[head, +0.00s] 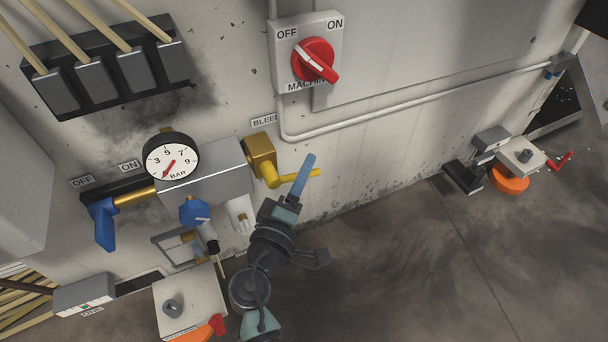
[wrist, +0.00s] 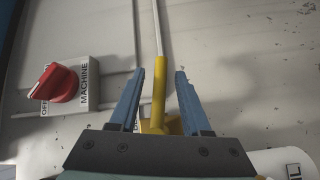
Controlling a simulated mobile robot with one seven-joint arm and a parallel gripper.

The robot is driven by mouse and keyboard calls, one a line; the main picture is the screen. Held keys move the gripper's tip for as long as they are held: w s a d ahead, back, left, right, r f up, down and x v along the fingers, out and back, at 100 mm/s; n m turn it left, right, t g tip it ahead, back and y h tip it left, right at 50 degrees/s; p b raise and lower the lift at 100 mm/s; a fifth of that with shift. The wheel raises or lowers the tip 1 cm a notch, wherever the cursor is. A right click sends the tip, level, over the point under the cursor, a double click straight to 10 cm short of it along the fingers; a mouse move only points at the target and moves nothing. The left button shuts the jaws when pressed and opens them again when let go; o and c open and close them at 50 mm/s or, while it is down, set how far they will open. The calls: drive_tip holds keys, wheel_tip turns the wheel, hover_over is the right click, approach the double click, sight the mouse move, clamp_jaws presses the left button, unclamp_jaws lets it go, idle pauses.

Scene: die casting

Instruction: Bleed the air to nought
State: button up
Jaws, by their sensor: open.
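The yellow bleed valve (head: 262,158) is on the wall under a partly hidden label reading "BLEE". Its yellow lever (head: 312,173) points right in the head view. My gripper (head: 306,165) is at the lever, its blue fingers open. In the wrist view the lever (wrist: 159,85) stands between the two fingers of my gripper (wrist: 161,76), with a gap on each side. The round gauge (head: 171,157), marked BAR, has a red needle pointing to the lower left, below the 3. My wrist hides part of the wall below the valve.
A blue-handled valve (head: 104,222) hangs left of the gauge, near OFF and ON labels. A blue knob (head: 194,211) is below the gauge. A red machine switch (head: 315,60) is above. A conduit (head: 420,101) runs along the wall.

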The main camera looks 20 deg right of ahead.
drive_tip(key=shift+w+d, duration=0.1)
clamp_jaws()
idle(1.4)
